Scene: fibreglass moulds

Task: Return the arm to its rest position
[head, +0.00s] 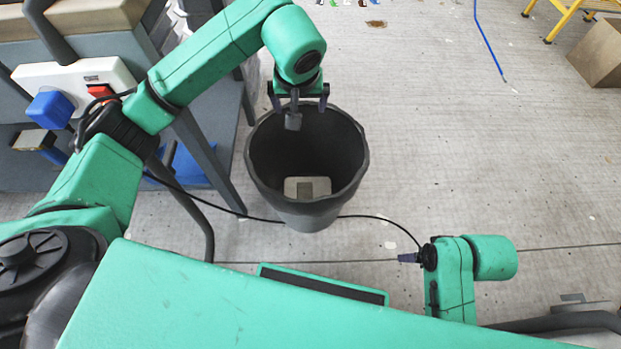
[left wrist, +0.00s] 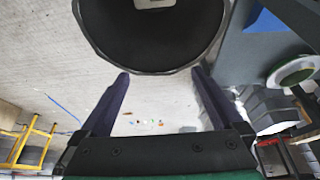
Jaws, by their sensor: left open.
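My left arm reaches in from the left in the head view. Its gripper (head: 298,108) hangs over the far rim of a dark grey bin (head: 262,175). In the left wrist view, its two purple-grey fingers (left wrist: 160,75) are spread wide with nothing between them, and the bin (left wrist: 88,38) shows beyond them. A pale, box-like object (head: 307,187) lies at the bottom of the bin. My right arm is folded low at the right, with a small dark purple tip (head: 408,258) pointing left; its jaw opening cannot be made out.
A grey workbench (head: 218,125) stands left of the bin, with a white socket block (head: 75,75) and blue plug. A black cable runs across the floor. A cardboard box (head: 600,52) and a yellow stand (head: 562,18) are at the far right. The floor right of the bin is mostly clear.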

